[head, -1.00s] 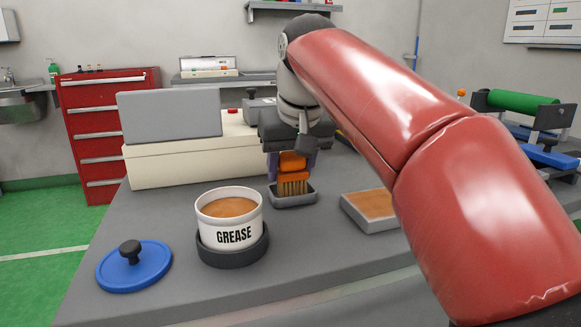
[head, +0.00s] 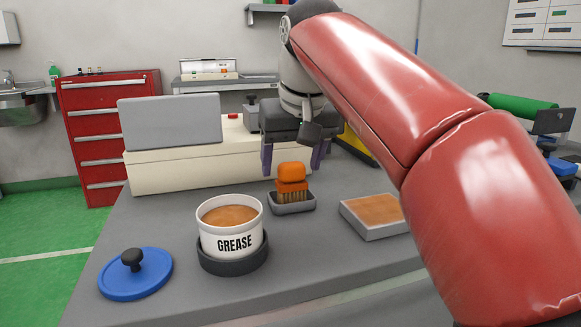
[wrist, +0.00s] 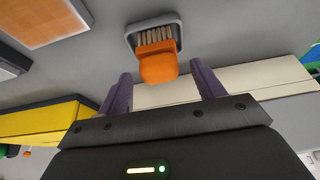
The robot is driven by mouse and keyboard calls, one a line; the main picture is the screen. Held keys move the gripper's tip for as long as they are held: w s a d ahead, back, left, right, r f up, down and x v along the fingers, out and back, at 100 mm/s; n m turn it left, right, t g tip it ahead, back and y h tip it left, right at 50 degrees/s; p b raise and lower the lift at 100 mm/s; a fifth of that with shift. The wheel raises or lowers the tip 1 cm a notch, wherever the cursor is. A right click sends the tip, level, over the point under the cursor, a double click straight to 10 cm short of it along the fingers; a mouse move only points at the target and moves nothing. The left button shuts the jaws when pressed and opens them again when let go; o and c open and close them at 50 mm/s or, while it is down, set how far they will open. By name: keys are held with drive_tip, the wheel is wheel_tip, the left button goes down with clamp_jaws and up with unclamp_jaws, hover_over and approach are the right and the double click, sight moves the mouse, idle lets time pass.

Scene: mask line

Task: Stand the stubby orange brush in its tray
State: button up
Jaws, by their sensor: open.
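The stubby orange brush (head: 291,178) stands upright, bristles down, in its small grey tray (head: 293,207) on the bench. In the wrist view the brush (wrist: 157,62) shows its orange handle and tan bristles inside the rim of the tray (wrist: 131,38). My gripper (head: 294,170) is open and empty, its purple fingers spread above and behind the brush. In the wrist view my gripper (wrist: 161,82) has a finger to either side, and the brush handle lies beyond the fingertips, apart from both.
A white grease tub (head: 231,225) sits in a dark ring left of the tray, with a blue lid (head: 136,273) farther left. A shallow tray with an orange-brown surface (head: 372,212) lies to the right. A cream box (head: 190,165) stands behind.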

drive_tip(key=p+v, duration=0.2)
drive_tip(key=v, duration=0.7)
drive_tip(key=shift+p, duration=0.3)
